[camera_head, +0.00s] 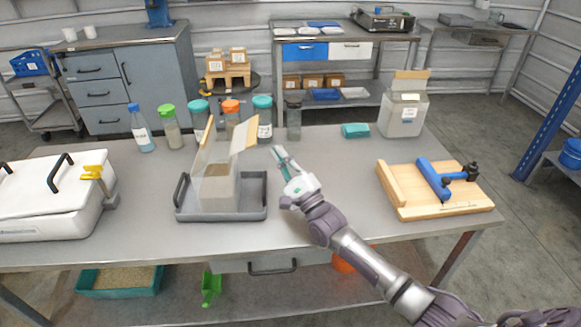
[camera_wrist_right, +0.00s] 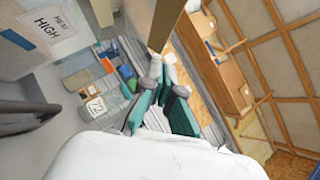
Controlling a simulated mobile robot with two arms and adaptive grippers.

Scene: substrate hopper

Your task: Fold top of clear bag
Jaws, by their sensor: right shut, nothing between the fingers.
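The clear bag (camera_head: 219,187) stands upright in a grey tray (camera_head: 240,215) on the bench, with brownish contents in its lower part. Its clear top rises above the contents, with tan strips along its upper edges; one strip slants up to the right. My right gripper (camera_head: 281,156) is just right of the bag top, apart from it, with its fingers shut and empty. The right wrist view shows its teal-padded fingers (camera_wrist_right: 165,92) close together; I cannot tell there which surface is the bag. My left gripper is not in view.
Several bottles and jars, such as a blue-capped bottle (camera_head: 141,131), line the back of the bench. A white lidded box (camera_head: 48,195) stands at left. A wooden board with a blue clamp (camera_head: 436,178) lies at right. A white pouch (camera_head: 402,114) stands behind it.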

